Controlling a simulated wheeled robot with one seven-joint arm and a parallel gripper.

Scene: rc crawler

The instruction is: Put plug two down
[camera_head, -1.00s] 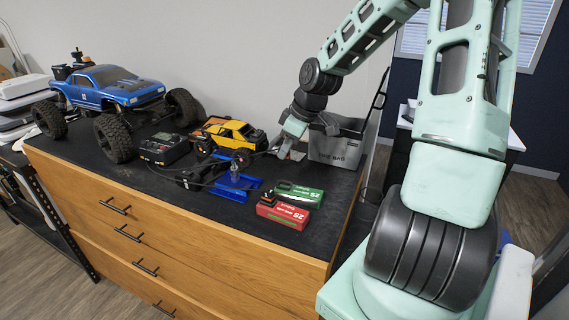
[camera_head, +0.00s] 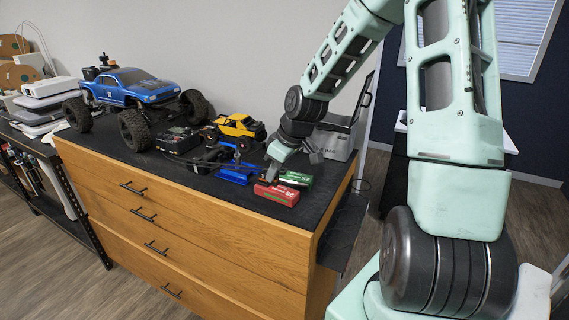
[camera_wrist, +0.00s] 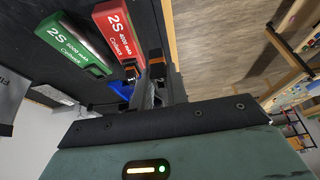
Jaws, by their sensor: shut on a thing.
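My gripper (camera_wrist: 160,88) is shut on a small black and orange plug (camera_wrist: 157,66), mostly hidden between the fingers in the wrist view. It is at the connector end of the red battery pack (camera_wrist: 121,32), very close beside it; I cannot tell if they touch. In the head view my gripper (camera_head: 270,179) is low over the dark top, at the left end of the red pack (camera_head: 278,194). The green pack (camera_wrist: 76,46) lies beside the red one. Another orange and black connector (camera_wrist: 127,87) is near the packs' ends.
A blue stand (camera_head: 236,174), a yellow toy crawler (camera_head: 237,126) and a black charger (camera_head: 177,141) are left of the packs. A large blue truck (camera_head: 143,88) stands farther left. The dresser's front edge is close to the red pack.

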